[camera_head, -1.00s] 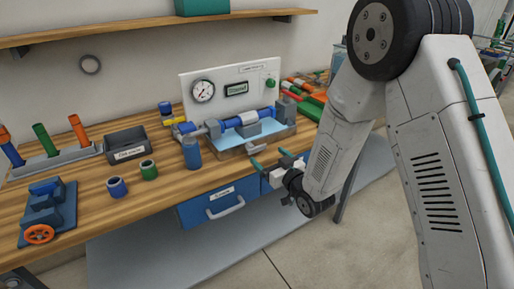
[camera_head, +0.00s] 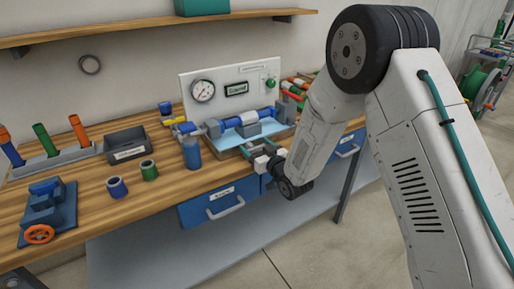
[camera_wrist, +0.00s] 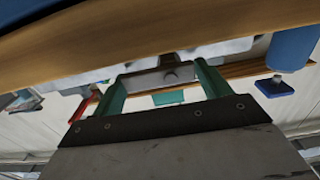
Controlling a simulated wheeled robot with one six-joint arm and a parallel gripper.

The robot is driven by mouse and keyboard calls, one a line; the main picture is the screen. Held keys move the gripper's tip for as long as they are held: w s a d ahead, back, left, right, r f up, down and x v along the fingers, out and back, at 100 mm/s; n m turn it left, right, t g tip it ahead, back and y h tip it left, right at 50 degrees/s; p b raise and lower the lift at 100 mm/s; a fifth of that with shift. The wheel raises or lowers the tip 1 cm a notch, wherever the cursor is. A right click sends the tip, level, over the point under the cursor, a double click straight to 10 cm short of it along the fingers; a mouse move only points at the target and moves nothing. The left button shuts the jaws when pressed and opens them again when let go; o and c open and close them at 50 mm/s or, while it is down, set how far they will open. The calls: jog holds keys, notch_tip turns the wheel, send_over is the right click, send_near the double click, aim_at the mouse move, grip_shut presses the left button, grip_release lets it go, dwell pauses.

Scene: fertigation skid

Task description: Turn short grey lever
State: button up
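My gripper (camera_head: 258,146) is at the front edge of the workbench, at the pale blue tray of the pipe rig. Its two green fingers are spread apart. In the wrist view my gripper (camera_wrist: 160,72) has a short grey piece (camera_wrist: 160,79) between its fingertips, which seems to be the grey lever. The fingertips lie close to both ends of this piece; I cannot tell whether they touch it. In the head view the lever is mostly hidden by my gripper.
A blue cylinder (camera_head: 191,153) stands just left of the rig. A panel with a gauge (camera_head: 203,90) rises behind the blue pipe (camera_head: 248,118). A dark bin (camera_head: 126,144) and two small rings are farther left. A blue drawer (camera_head: 220,204) is below the benchtop.

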jog(key=c, duration=0.6)
